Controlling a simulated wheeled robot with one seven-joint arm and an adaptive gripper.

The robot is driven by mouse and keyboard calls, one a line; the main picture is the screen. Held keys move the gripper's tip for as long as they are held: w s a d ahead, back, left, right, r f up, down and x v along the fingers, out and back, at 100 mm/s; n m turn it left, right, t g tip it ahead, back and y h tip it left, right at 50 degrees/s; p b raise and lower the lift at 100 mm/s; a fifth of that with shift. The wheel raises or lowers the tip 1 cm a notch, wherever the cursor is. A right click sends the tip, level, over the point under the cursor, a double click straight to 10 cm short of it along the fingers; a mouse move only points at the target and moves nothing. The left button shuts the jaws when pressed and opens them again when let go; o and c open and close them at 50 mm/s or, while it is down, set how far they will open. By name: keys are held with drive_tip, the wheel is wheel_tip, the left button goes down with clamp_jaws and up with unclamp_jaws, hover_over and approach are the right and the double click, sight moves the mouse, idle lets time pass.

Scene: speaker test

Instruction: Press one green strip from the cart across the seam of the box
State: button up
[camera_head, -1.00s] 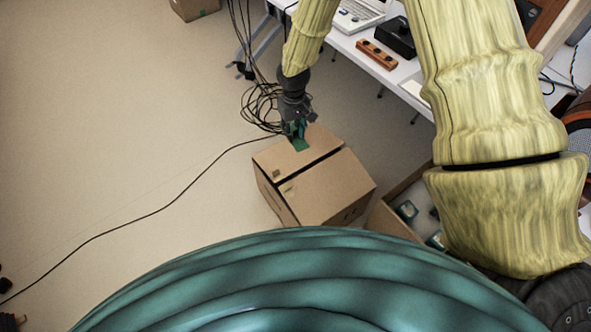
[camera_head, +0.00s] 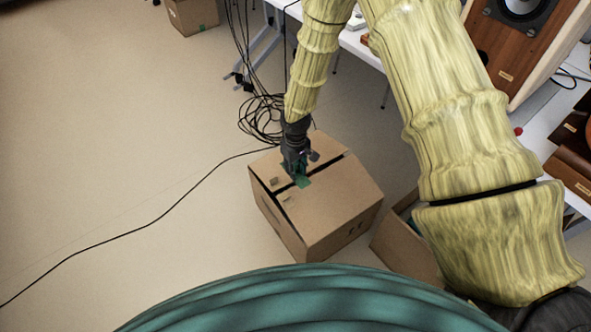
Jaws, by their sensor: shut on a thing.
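The cardboard box (camera_head: 335,205) stands on the floor with its top flaps meeting at a dark open seam (camera_head: 328,165). My gripper (camera_head: 299,174) points down at the left part of the box top, close to the seam. It is shut on a green strip (camera_head: 304,182), whose lower end shows below the fingers at the box top. I cannot tell whether the strip touches the cardboard. The fingers hide part of the strip and of the seam. The cart is not recognisable in this view.
An open carton (camera_head: 405,245) stands right of the box, partly behind my arm. Tangled black cables (camera_head: 262,118) lie behind the box, one running left across the floor. A white table (camera_head: 360,45) with a wooden speaker (camera_head: 515,45) is at the back.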

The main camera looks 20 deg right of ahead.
sight(296, 186)
wheel_tip(296, 186, down, 5)
drive_tip(key=b, duration=0.4)
drive_tip(key=shift+f, duration=0.15)
drive_tip(key=shift+f+b, duration=1.05)
drive_tip(key=shift+f, duration=1.75)
idle(0.3)
idle(0.5)
drive_tip(key=o, duration=0.7)
drive_tip(key=shift+o, duration=0.2)
drive_tip(key=shift+r+p, duration=3.3)
drive_tip(key=shift+r, duration=0.75)
